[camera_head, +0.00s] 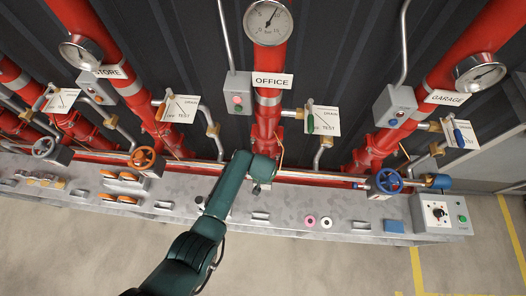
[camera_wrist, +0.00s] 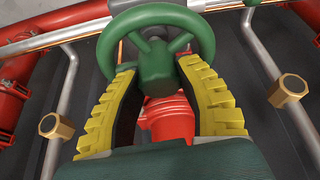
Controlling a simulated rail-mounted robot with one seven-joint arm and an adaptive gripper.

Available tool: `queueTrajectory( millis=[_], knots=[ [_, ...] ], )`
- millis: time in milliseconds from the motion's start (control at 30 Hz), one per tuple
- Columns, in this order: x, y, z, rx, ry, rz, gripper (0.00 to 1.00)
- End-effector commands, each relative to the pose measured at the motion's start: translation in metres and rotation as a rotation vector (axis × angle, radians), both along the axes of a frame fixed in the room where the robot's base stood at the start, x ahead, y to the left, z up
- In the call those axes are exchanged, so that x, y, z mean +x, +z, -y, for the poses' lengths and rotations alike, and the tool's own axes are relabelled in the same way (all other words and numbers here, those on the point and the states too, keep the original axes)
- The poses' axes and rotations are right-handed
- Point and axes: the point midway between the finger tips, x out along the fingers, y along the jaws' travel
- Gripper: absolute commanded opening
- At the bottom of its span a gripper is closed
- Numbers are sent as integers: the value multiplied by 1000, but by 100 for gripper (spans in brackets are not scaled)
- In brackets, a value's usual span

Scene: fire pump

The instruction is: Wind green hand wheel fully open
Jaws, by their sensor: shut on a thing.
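The green hand wheel (camera_wrist: 158,50) fills the top middle of the wrist view, with its hub (camera_wrist: 157,72) and spokes facing me. In the head view my dark green arm reaches up to the office riser (camera_head: 266,125) and hides the green wheel. My fingers are hidden there too.
An orange wheel (camera_head: 142,158) stands to the left and a blue wheel (camera_head: 388,181) to the right. A grey bench (camera_head: 290,222) runs below the pipes. Thin pipes with brass fittings (camera_wrist: 288,90) flank my gripper. A control box (camera_head: 440,213) stands at the right end.

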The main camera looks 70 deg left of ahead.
Motion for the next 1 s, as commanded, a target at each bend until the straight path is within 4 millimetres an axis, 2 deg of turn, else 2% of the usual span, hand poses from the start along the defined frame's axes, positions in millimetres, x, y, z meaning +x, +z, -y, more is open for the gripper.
queueTrajectory(
  millis=[167,400,600,1000],
  knots=[
    [2,-2,0,3,82,1,0],
    [3,-5,0,4,450,3,0],
    [2,-4,0,3,664,2,0],
    [2,-4,0,0,729,1,0]
  ],
)
